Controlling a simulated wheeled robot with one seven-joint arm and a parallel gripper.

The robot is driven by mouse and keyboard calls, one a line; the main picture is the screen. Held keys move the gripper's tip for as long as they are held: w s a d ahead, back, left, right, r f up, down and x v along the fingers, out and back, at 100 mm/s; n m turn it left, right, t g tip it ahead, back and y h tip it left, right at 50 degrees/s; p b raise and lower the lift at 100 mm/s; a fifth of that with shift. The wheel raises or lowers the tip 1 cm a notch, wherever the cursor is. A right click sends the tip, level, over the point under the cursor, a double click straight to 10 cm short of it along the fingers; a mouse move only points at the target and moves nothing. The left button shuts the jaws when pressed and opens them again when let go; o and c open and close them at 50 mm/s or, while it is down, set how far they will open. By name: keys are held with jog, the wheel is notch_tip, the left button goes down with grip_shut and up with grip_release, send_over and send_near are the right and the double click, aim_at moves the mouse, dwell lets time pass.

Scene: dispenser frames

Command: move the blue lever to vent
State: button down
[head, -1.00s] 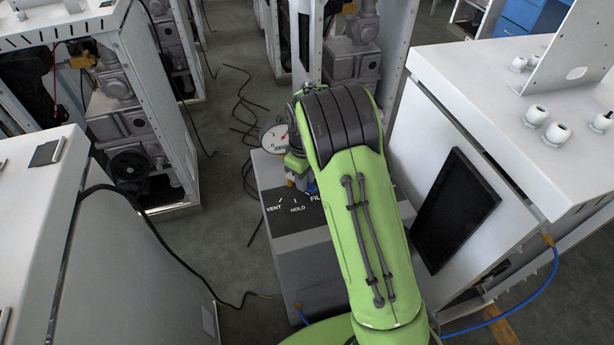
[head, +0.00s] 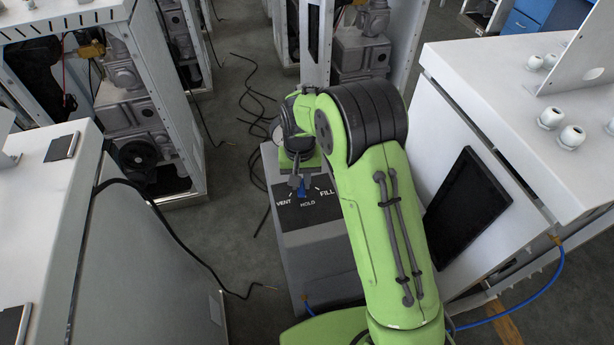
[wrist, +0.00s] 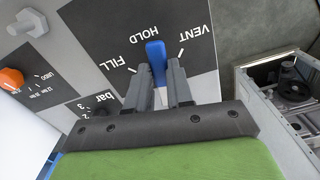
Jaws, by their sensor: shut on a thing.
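The blue lever (wrist: 156,60) stands out from a dark panel marked VENT, HOLD and FILL. In the wrist view the labels are upside down, and the lever's tip points at about HOLD, between the FILL and VENT marks. My gripper (wrist: 158,76) is shut on the lever, with one grey finger on each side of it. The lever's base is hidden by the fingers.
An orange knob (wrist: 11,79) and a "bar" scale sit on the same unit. A white cabinet with a black screen (head: 461,209) stands close at the right of my arm. Another cabinet (head: 150,250) stands at the left, with floor and loose cables between.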

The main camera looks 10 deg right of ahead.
jog(key=m, duration=0.1)
jog(key=a+m, duration=0.1)
jog(key=m, duration=0.1)
jog(key=shift+w+a, duration=0.2)
jog(key=shift+a, duration=0.1)
jog(key=shift+w+a+m, duration=0.15)
jog(key=shift+a+m, duration=0.1)
jog(key=shift+m, duration=0.5)
jog(key=shift+w+a+m, duration=0.1)
jog(key=shift+a+m, duration=0.15)
jog(key=shift+m, duration=0.5)
jog(key=c, duration=1)
grip_release()
notch_tip(320, 180, up, 16)
jog(key=p, duration=0.3)
